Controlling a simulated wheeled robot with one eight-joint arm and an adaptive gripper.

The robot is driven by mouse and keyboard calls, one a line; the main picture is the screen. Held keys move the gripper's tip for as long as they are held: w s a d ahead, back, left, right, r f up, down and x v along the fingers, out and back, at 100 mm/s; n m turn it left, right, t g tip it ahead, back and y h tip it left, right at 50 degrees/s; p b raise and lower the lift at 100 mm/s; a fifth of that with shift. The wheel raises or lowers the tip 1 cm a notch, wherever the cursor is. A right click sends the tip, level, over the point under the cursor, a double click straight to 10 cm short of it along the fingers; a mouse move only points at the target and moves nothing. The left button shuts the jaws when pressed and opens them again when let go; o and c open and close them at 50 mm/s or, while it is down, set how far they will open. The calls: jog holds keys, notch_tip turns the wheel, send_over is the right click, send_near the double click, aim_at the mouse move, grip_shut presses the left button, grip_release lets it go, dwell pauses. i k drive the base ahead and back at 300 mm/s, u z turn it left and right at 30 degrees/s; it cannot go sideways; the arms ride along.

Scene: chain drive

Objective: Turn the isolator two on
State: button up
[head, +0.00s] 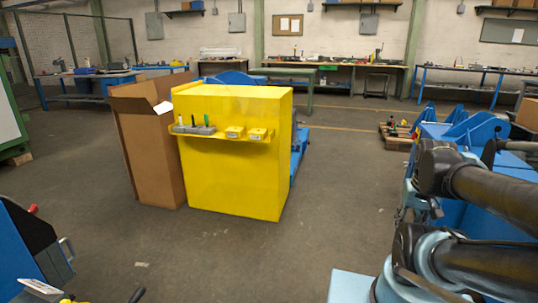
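No switch that I can pick out as isolator two shows in the head view. Grey wall boxes hang on the far wall, one at the left (154,26), one in the middle (237,22) and one at the right (368,23). They are too small to read labels or switch positions. Dark arm links with light blue joints fill the lower right and appear to be mine. I cannot make out my gripper or its fingertips.
A yellow cabinet (232,170) with a small shelf of tools stands ahead, beside a brown box (150,145). Blue machinery (482,130) stands at the right, and a dark and blue machine (30,250) at the lower left. Open floor (335,190) lies right of the cabinet.

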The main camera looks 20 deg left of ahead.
aim_at(34, 208)
jog(key=i, duration=1.9)
jog(key=u, duration=3.3)
jog(key=i, duration=0.25)
jog(key=u, duration=0.25)
